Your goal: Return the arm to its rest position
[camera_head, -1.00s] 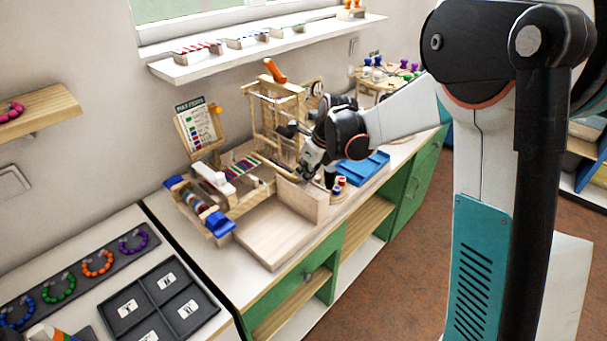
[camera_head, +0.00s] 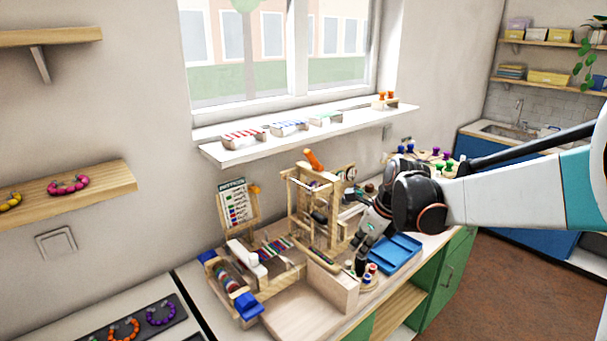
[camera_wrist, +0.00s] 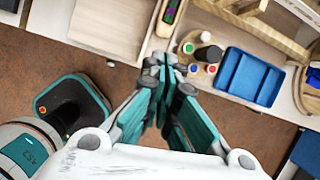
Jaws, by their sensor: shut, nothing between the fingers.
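My gripper (camera_head: 361,262) hangs from my arm over the front of the workbench, beside the blue tray (camera_head: 397,254) and the small peg stand (camera_head: 368,279). In the wrist view my gripper (camera_wrist: 165,68) has its teal-padded fingers together at the tips, with nothing between them. The peg stand (camera_wrist: 198,68) and blue tray (camera_wrist: 249,76) lie beyond and to the right of the fingertips there. My arm reaches in from the right in the head view.
A wooden frame (camera_head: 315,208) stands on the bench behind and left of my gripper. An empty wooden tray (camera_head: 290,318) lies at the front left. A windowsill shelf (camera_head: 270,147) runs above. The floor (camera_head: 500,290) at right is open.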

